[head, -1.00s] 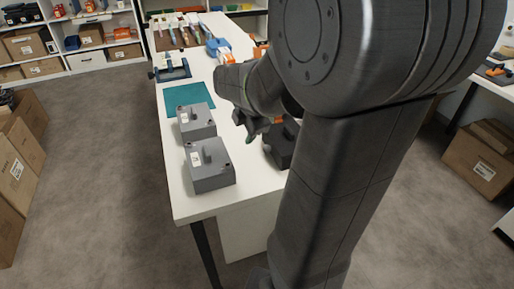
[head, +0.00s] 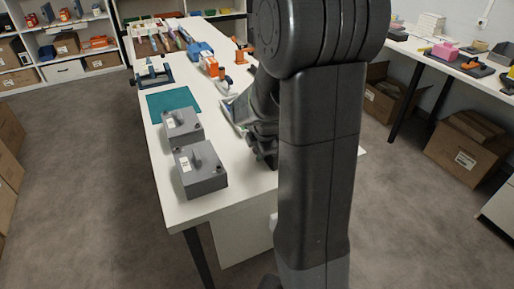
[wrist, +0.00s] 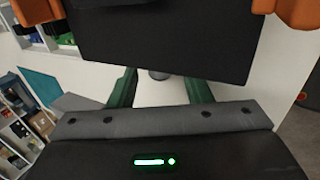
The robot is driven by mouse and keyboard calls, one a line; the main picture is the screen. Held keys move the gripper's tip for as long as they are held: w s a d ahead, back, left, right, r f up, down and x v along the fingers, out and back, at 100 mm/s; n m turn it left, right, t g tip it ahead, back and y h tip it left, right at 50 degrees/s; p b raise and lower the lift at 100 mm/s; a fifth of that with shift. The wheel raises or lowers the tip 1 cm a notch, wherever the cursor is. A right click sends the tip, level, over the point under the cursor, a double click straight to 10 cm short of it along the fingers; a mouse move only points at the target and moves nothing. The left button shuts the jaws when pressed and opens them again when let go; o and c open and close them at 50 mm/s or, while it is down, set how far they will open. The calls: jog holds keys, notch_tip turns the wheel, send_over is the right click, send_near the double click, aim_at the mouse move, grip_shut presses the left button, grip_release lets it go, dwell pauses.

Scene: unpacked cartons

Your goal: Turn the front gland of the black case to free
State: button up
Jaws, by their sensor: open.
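The black case (wrist: 170,35) fills the upper middle of the wrist view, with orange parts at both upper corners. A short grey round gland (wrist: 159,74) shows at its lower edge. My gripper (wrist: 160,80) is open. Its two green-edged fingers stand left and right of the gland, with a gap visible on each side. I cannot tell how deep the gland sits between them or which way it is turned. In the head view my arm hides most or all of the black case.
Two grey cases (head: 201,170) (head: 183,127) stand on the white table left of my arm. A teal mat (head: 172,103) lies behind them. A blue-and-orange item (head: 210,64) stands farther back. Cartons (head: 467,148) sit on the floor at right. The table's front left corner is clear.

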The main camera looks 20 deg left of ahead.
grip_shut()
jog(key=shift+r+p, duration=0.2)
jog(key=shift+p, duration=0.4)
jog(key=h+p, duration=0.1)
jog(key=g+p, duration=0.1)
jog(key=p, duration=0.1)
jog(key=shift+w+a+r+h, duration=0.15)
jog(key=shift+r+h, duration=0.1)
jog(key=shift+h, duration=0.15)
jog(key=g+h+p, duration=0.1)
jog(key=p, duration=0.1)
jog(key=g+h+p, duration=0.1)
jog(key=p, duration=0.1)
jog(key=shift+w+a+p, duration=0.2)
jog(key=shift+a+p, duration=0.05)
jog(key=shift+p, duration=0.05)
jog(key=g+h+p, duration=0.1)
jog(key=h+p, duration=0.1)
jog(key=p, duration=0.1)
jog(key=g+p, duration=0.1)
jog(key=shift+w+a+f+g+h, duration=0.15)
jog(key=shift+w+a+g+h, duration=0.15)
jog(key=shift+h, duration=0.1)
jog(key=shift+w+a+f+g+h+p, duration=0.1)
jog(key=shift+f+g+h+p, duration=0.1)
jog(key=shift+g+h+p, duration=0.45)
jog(key=shift+a+f+g+h+p, duration=0.15)
jog(key=shift+g+h+p, duration=0.3)
jog(key=shift+h+p, duration=0.3)
